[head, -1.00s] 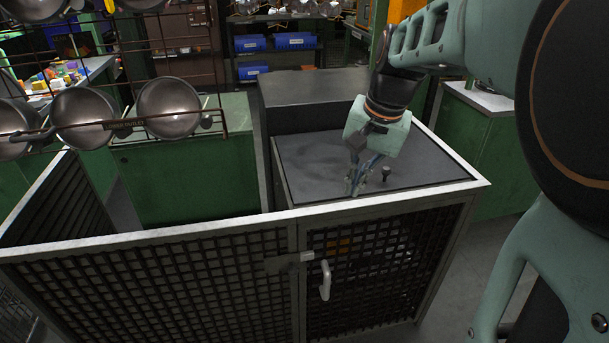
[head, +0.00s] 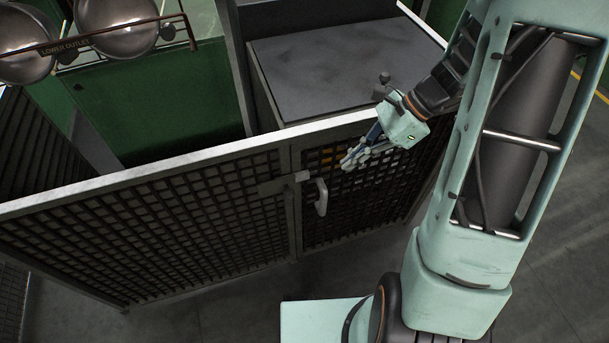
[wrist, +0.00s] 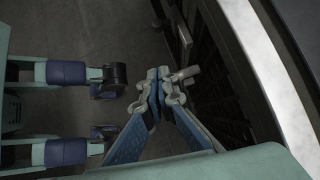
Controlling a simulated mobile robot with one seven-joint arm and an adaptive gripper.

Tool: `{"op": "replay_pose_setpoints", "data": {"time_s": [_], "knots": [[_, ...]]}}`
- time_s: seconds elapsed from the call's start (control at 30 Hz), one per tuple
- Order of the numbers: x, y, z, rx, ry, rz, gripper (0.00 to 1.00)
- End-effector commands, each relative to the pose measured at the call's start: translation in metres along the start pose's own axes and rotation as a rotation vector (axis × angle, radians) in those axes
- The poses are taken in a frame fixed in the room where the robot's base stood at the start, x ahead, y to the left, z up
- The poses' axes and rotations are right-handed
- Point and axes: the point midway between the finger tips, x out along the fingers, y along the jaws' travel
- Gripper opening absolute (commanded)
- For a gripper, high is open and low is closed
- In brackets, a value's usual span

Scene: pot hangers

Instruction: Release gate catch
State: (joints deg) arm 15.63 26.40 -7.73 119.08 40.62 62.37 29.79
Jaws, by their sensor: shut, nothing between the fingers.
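The gate catch (head: 285,183) is a dark flat bar with a pale end piece, mounted near the top where two mesh panels meet. A pale curved handle (head: 321,197) sits just right of it on the mesh gate (head: 375,195). My gripper (head: 346,164) is shut and empty in front of the gate, to the right of the catch and handle and visibly apart from the catch. The wrist view shows the shut fingertips (wrist: 158,80) beside the gate. A grey piece beyond them there may be the catch or handle; I cannot tell which.
A pale top rail (head: 200,155) runs along the mesh fence. Behind it stand a dark-topped cabinet (head: 340,60) and a green cabinet (head: 165,90). Metal pans (head: 115,22) hang at the upper left. Floor (head: 225,310) is open in front of the fence.

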Motion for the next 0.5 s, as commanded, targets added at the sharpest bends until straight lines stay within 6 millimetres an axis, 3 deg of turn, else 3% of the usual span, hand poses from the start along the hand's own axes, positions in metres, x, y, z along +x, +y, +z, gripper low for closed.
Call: {"op": "replay_pose_setpoints", "data": {"time_s": [0.5], "knots": [[0.0064, 0.0036, -0.0024, 0.067, -0.042, -0.014, 0.0]]}}
